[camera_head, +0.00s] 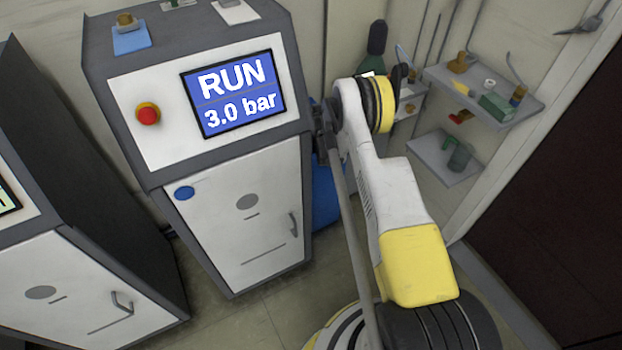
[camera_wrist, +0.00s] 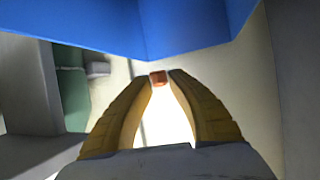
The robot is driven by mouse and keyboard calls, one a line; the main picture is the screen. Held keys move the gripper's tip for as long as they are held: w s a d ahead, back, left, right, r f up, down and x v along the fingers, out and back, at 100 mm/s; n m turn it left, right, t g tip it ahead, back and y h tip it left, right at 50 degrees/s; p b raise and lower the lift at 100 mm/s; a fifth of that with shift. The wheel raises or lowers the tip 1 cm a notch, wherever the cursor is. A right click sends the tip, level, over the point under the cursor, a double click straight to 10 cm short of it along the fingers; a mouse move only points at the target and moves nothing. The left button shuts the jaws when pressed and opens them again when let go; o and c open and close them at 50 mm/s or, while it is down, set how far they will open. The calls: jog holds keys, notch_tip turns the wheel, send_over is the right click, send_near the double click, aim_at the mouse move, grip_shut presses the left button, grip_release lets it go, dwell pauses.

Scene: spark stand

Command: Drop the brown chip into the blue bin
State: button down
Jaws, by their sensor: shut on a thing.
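The brown chip (camera_wrist: 158,77) is a small orange-brown block between the tips of my gripper (camera_wrist: 160,80) in the wrist view. The two yellow fingers are shut on it. The blue bin (camera_wrist: 185,25) fills the top of the wrist view, just beyond the fingertips. I cannot tell whether the chip is over its opening. In the head view the blue bin (camera_head: 327,192) shows beside the grey cabinet, partly behind my arm. The chip and my fingertips are hidden there.
A grey and white cabinet (camera_head: 240,220) with a screen reading RUN 3.0 bar stands left of the bin. A red button (camera_head: 148,114) is on its panel. Wall shelves (camera_head: 485,95) with small items are at the right. A second cabinet (camera_head: 75,285) stands at lower left.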

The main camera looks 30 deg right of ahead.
jog(key=c, duration=1.2)
grip_release()
jog(key=v, duration=1.2)
